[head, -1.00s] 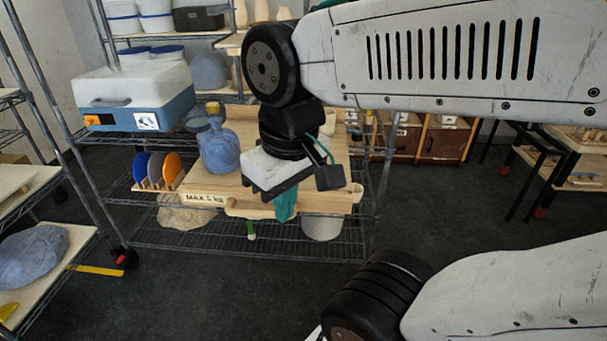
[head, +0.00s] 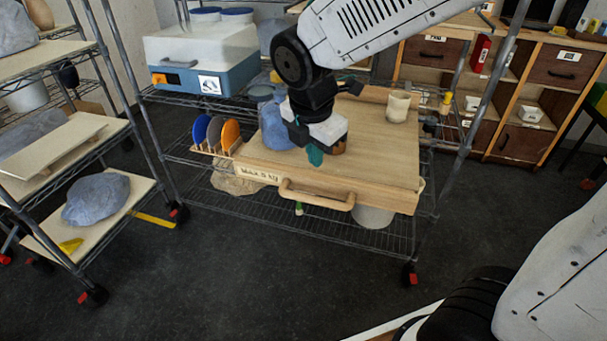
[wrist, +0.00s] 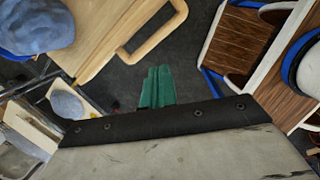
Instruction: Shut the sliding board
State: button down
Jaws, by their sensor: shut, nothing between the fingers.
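The sliding board (head: 375,178) is a pale wooden slab marked "MAX 5 kg". It sticks out of the front of the wire shelf. Its bar handle (head: 315,198) runs along its front edge. My gripper (head: 314,156) has teal fingers, closed together and empty. In the head view the fingers overlap the board behind the handle. In the wrist view the board (wrist: 90,40) and handle (wrist: 135,50) lie at upper left. There the closed fingers (wrist: 157,88) show against dark floor, apart from the handle on its outer side. Their height over it is unclear.
A blue wrapped lump (head: 274,128) and a white cup (head: 398,107) stand on the board. A rack of coloured discs (head: 216,134) is to its left. A loaded side rack (head: 50,170) stands at left, drawer cabinets (head: 520,95) at back right. Floor in front is open.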

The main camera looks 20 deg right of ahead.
aim_at(302, 175)
jog(key=w+f+n, duration=0.1)
jog(key=f, duration=0.3)
jog(key=w+a+f+n, duration=0.1)
jog(key=w+f+n, duration=0.1)
jog(key=f, duration=0.2)
jog(key=w+a+f+n, duration=0.1)
jog(key=w+f+n, duration=0.1)
jog(key=f, duration=0.2)
jog(key=shift+a+f, duration=0.1)
jog(key=shift+f, duration=0.15)
jog(key=shift+w+d, duration=0.75)
jog(key=shift+w, duration=0.35)
jog(key=shift+w+d, duration=0.4)
jog(key=shift+w, duration=0.25)
